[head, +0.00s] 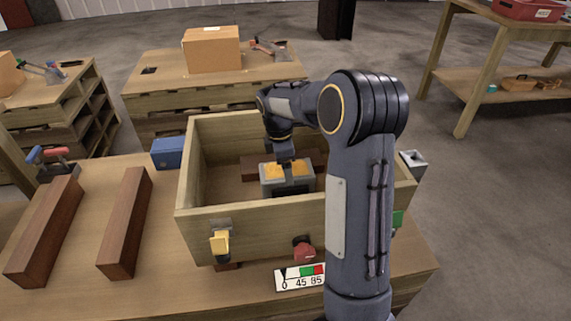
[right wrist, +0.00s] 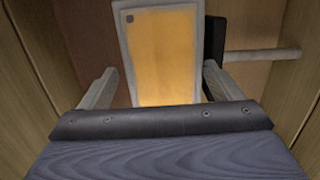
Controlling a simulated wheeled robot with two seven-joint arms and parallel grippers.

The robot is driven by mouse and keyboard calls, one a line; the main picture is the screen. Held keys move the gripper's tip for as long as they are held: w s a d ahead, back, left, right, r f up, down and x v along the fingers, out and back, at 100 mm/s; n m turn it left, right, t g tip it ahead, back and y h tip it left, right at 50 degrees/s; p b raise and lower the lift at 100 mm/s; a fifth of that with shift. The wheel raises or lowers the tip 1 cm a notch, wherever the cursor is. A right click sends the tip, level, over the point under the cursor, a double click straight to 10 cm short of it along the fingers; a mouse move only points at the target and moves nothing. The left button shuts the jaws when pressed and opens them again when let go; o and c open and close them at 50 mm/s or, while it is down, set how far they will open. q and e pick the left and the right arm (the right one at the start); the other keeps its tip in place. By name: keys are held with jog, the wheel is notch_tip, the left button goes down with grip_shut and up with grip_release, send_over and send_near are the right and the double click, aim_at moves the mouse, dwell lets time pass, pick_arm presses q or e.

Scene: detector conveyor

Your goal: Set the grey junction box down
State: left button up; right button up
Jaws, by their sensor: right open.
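The grey junction box (head: 272,189), with a yellow-orange top, is inside the open wooden crate (head: 262,234), towards its right half. It appears upright; its underside is hidden by the crate's front wall. My right gripper (head: 287,163) reaches down into the crate, directly over the box. In the right wrist view the orange top of the box (right wrist: 165,55) lies between the two spread fingers of my right gripper (right wrist: 157,88), which is open. Whether a finger touches the box is unclear. My left gripper is out of view.
Two brown bars (head: 45,230) and (head: 125,223) lie on the table left of the crate, with a blue block (head: 167,153) behind. The crate's front carries a yellow latch (head: 219,242) and a red knob (head: 303,251). A dial label (head: 301,278) is below. Crate walls surround my gripper closely.

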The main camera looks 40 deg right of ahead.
jog(key=shift+s+a+f, duration=0.15)
jog(key=shift+s+a, duration=0.05)
jog(key=shift+s, duration=0.1)
jog(key=shift+r, duration=0.3)
notch_tip(320, 180, up, 12)
jog(key=a+p, duration=0.1)
jog(key=p, duration=0.2)
jog(key=shift+w, duration=0.4)
